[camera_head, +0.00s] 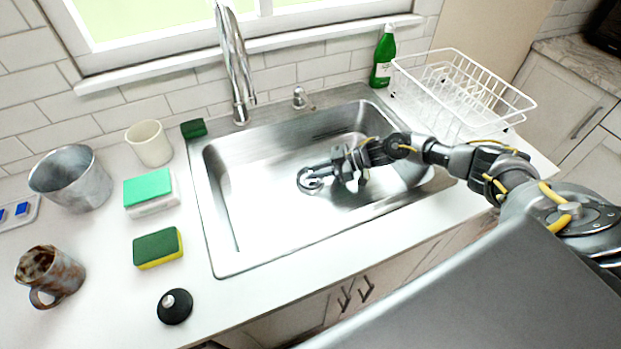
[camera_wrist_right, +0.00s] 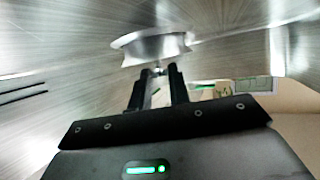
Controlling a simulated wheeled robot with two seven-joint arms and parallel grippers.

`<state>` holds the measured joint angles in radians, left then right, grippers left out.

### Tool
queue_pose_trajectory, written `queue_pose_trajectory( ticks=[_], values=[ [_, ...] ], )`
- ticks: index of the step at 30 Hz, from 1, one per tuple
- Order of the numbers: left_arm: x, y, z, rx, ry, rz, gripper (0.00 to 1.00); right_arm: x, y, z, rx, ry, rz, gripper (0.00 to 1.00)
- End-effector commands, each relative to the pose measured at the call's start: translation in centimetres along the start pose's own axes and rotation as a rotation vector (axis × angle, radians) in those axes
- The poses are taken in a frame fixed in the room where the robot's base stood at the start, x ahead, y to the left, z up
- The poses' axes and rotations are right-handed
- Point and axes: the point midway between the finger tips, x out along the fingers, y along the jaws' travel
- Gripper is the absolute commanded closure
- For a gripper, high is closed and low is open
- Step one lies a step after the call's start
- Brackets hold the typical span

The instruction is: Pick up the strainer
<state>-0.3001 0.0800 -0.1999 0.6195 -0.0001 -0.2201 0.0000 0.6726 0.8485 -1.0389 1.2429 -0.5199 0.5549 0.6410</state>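The strainer (camera_head: 311,181) is a small round metal piece inside the sink, near the drain area. In the right wrist view the strainer (camera_wrist_right: 150,47) is a shiny flared metal form with a small knob facing the fingers. My right gripper (camera_head: 328,171) reaches into the sink from the right, its fingertips at the strainer. In the right wrist view its two dark fingers (camera_wrist_right: 159,78) stand apart with a narrow gap, the knob at their tips. Whether they touch the knob is unclear. My left gripper is not in view.
The steel sink (camera_head: 245,205) surrounds my right gripper, with a faucet (camera_head: 235,60) behind. A white dish rack (camera_head: 465,95) and green bottle (camera_head: 384,58) stand at the back right. Sponges (camera_head: 158,248), a metal bucket (camera_head: 72,180), rusty mug (camera_head: 52,275) and black stopper (camera_head: 174,306) occupy the left counter.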

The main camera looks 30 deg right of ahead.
Motion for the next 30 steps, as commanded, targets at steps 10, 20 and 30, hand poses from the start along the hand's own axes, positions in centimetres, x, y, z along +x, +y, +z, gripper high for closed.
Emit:
queue_pose_trajectory(
  ticks=[10, 20, 30],
  values=[
    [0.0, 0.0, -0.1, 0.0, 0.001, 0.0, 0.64, 0.0, 0.0, 0.0, 0.0, 0.0, 0.0, 1.0],
    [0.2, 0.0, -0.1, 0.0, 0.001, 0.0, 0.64, -0.9, 0.1, -2.0, -0.002, 0.001, 0.001, 1.0],
    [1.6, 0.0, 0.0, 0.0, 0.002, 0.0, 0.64, -4.6, 0.1, -11.1, -0.009, 0.002, 0.002, 1.0]
  ],
)
